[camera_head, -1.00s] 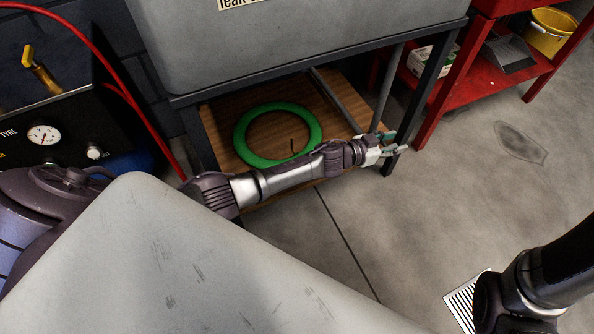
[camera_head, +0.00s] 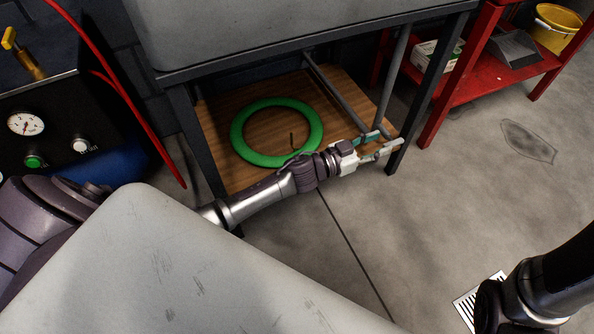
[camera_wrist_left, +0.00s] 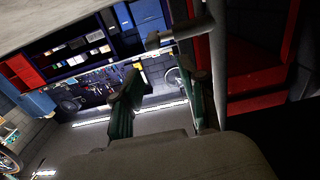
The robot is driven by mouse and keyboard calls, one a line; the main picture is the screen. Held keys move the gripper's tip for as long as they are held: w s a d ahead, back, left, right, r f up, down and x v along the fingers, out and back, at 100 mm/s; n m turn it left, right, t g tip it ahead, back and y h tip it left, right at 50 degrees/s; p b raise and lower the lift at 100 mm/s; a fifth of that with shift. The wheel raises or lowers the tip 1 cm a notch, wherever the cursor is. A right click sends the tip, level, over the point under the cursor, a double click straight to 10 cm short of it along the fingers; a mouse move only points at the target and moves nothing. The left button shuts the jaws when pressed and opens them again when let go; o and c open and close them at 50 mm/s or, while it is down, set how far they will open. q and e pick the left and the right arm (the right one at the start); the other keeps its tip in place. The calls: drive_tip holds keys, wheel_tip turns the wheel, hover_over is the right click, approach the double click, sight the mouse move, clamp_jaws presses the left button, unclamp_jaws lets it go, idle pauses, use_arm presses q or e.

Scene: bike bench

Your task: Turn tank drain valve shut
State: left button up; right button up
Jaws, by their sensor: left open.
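The grey tank (camera_head: 290,35) stands on a dark metal frame, with only its lower part in the head view. A grey pipe (camera_head: 393,85) slants down beside the frame's right leg. My left gripper (camera_head: 391,139) is open, low under the tank near the pipe's lower end. In the left wrist view, my gripper's green-padded fingers (camera_wrist_left: 162,105) stand apart. A grey horizontal bar with a dark end (camera_wrist_left: 180,33) crosses just above them, beside an upright pipe (camera_wrist_left: 218,60). I cannot tell whether this bar is the drain valve's handle, or whether a finger touches it.
A green ring (camera_head: 236,132) lies on the wooden shelf (camera_head: 217,172) under the tank. A red rack (camera_head: 450,90) stands close on the right. A gauge panel (camera_head: 60,120) with a red hose is on the left.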

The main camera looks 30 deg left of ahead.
use_arm(q)
drive_tip(key=s+a+f+n+g+y+p, duration=0.1)
drive_tip(key=s+a+y+p, duration=0.3)
drive_tip(key=p, duration=0.8)
drive_tip(key=s+a+f+n+g+y+p, duration=0.1)
drive_tip(key=s+a+n+g+y+p, duration=0.1)
drive_tip(key=s+a+p, duration=0.7)
drive_tip(key=s+n+y+p, duration=0.1)
drive_tip(key=s+p, duration=0.2)
drive_tip(key=shift+s+a+f+g+y+p, duration=0.15)
drive_tip(key=shift+s+f+g+y+p, duration=0.15)
drive_tip(key=shift+f+g+y, duration=0.1)
drive_tip(key=shift+w+r, duration=0.1)
